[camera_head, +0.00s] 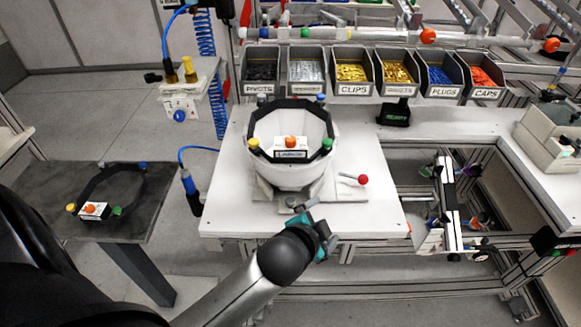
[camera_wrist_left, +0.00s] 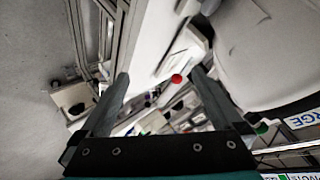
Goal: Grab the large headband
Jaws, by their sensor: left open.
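The large headband (camera_head: 290,103) is a black ring with coloured knobs and a white front label. It sits around the upper part of a white helmet shell (camera_head: 288,178) on the white workbench. Its label, partly reading "RGE", shows at the right edge in the left wrist view (camera_wrist_left: 306,117). My left gripper (camera_head: 308,214) is at the bench's front side, below and in front of the shell, apart from the headband. In the left wrist view its two fingers (camera_wrist_left: 160,82) are spread, with nothing held between them. My right gripper is not in view.
A second black headband (camera_head: 82,190) lies on a dark side table (camera_head: 140,215) at left. A red-knobbed lever (camera_head: 362,179) stands right of the shell. Labelled part bins (camera_head: 352,72) line the back. The bench's left front (camera_head: 225,205) is clear.

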